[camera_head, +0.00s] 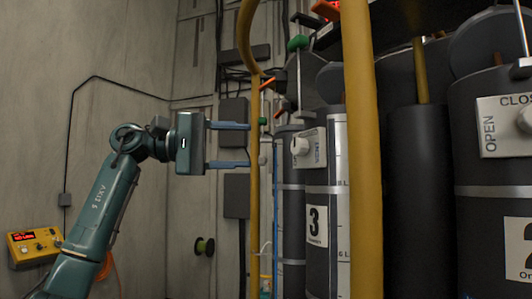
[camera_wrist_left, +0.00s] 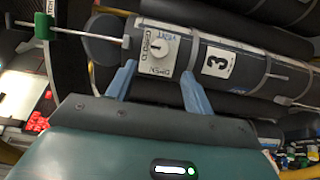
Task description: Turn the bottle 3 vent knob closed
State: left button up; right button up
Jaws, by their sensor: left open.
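Bottle 3 (camera_head: 319,262) is a dark grey cylinder with a "3" label, standing upright behind the yellow rails. Its vent knob (camera_head: 300,146) is a round white knob on a white plate marked VENT. In the left wrist view the knob (camera_wrist_left: 157,50) sits on the plate between the words CLOSED and OPEN. My left gripper (camera_head: 250,145) is open and empty, its two blue fingers pointing right toward the bottle at about knob height. In the left wrist view the fingertips (camera_wrist_left: 158,73) lie on either side below the knob, apart from it. My right gripper is in neither view.
A thick yellow post (camera_head: 362,150) stands right of bottle 3, and a thinner yellow rail (camera_head: 255,200) stands by my left fingertips. Another bottle (camera_head: 490,240) with its own OPEN/CLOSED plate is at right. A yellow control box (camera_head: 35,246) is at lower left.

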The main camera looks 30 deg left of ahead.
pick_arm(q)
jog(key=v, duration=0.3)
jog(key=shift+w+d, duration=0.1)
dwell(0.5)
